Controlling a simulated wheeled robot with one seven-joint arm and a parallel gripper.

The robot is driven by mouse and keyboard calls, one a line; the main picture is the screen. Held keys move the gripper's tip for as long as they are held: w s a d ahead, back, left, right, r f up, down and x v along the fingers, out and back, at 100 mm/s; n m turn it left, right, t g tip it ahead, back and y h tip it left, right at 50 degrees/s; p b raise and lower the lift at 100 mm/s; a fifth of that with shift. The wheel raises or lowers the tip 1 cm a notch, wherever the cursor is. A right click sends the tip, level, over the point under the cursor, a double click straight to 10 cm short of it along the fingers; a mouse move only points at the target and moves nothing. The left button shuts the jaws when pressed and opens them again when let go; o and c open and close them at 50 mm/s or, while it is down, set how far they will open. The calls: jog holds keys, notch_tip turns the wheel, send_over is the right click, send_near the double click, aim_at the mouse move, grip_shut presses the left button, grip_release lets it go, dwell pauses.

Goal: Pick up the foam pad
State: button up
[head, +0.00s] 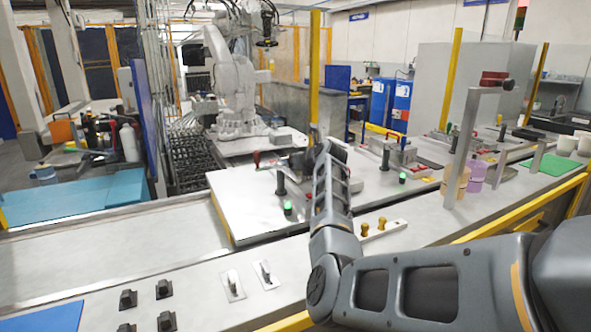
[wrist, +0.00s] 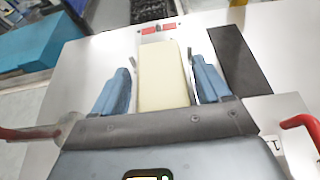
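The foam pad (wrist: 163,75) is a pale cream rectangular block, seen in the wrist view lying lengthwise between my two blue fingers. Its near end is hidden behind the gripper body. My gripper (wrist: 161,62) is open, with one finger on each side of the pad. A narrow gap shows on the left side, and the right finger looks very close to the pad's edge. In the head view my gripper (head: 322,145) is over the white fixture plate, and I cannot make out the pad there.
A dark flat strip (wrist: 240,60) lies right of the pad. Red clamp handles (wrist: 305,128) stand on both sides. Small red blocks (wrist: 158,29) sit beyond the pad's far end. In the head view, toggle clamps (head: 278,170) stand on the white plate (head: 245,205).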

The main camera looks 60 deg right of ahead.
jog(key=c, duration=0.8)
jog(key=shift+r, duration=0.15)
